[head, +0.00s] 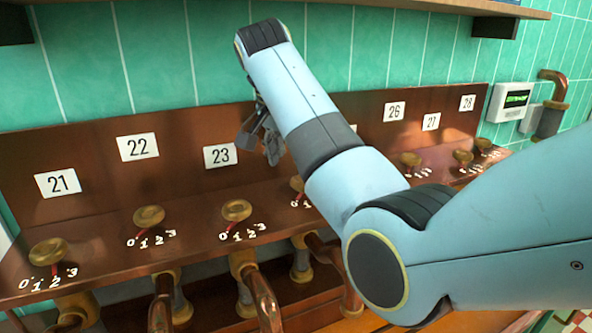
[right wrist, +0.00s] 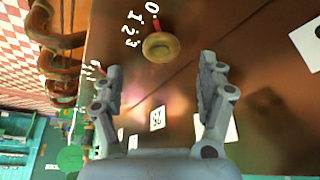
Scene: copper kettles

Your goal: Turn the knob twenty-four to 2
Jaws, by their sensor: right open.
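Knob twenty-four (head: 297,183) is a brass knob on the sloping copper shelf, partly hidden behind my right arm; its number plate is hidden too. In the right wrist view a brass knob (right wrist: 160,47), apparently the same one, lies ahead between the fingers, not touched. Its red pointer is toward the 0 of its 0, 1, 2, 3 scale. My right gripper (head: 262,135) is open and empty, near plate 23 and above the shelf. Its two spread fingers (right wrist: 160,72) show in the right wrist view. My left gripper is not in view.
Knob 23 (head: 236,211) and knob 22 (head: 149,216) stand to the left, knob 21 (head: 48,252) farther left. Other knobs (head: 410,160) stand to the right. The upright back panel (head: 85,150) carries number plates. Copper pipes (head: 262,298) run below; a wall shelf (head: 440,5) is above.

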